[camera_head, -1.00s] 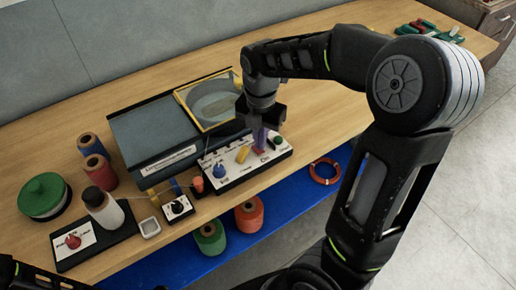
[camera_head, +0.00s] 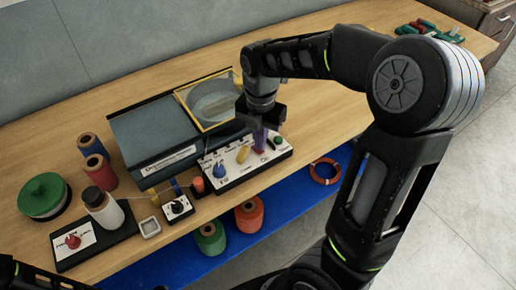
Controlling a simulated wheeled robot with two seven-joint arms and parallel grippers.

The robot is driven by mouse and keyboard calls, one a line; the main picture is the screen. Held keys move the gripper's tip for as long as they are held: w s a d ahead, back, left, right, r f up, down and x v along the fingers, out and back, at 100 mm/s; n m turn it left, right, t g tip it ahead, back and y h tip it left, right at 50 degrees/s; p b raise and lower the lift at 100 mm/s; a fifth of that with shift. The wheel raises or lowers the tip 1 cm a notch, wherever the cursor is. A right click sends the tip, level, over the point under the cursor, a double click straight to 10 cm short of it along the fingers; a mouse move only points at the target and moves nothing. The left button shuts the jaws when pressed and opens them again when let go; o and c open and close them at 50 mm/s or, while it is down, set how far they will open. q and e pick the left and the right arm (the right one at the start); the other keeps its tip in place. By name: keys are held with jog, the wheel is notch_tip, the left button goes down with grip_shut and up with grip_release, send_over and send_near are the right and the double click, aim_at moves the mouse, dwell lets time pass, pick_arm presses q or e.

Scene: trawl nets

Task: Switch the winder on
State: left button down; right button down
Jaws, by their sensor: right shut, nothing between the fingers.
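The winder (camera_head: 152,138) is a dark grey machine on the wooden table, with a yellow-framed window at its upper right. Its white control panel (camera_head: 232,178) lies along its front right. The panel carries a blue knob (camera_head: 218,170), a yellow switch (camera_head: 243,154), a purple-red part (camera_head: 260,139) and a green button (camera_head: 278,141). My right gripper (camera_head: 262,122) is shut and empty, pointing down over the right part of the panel at the purple-red part. Whether it touches that part I cannot tell. Of my left arm only a dark piece shows at the lower left corner; its gripper is out of view.
Thread spools (camera_head: 91,145), a green round lid (camera_head: 43,195), a white bottle (camera_head: 102,207) and a board with a red knob (camera_head: 73,241) stand left of the winder. A small box with a black knob (camera_head: 178,207) is in front. A blue shelf (camera_head: 290,197) below holds spools.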

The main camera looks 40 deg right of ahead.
jog(key=shift+f+b, duration=0.75)
jog(key=shift+f, duration=0.2)
dwell(0.4)
jog(key=shift+r+p, duration=2.9)
jog(key=shift+r, duration=0.65)
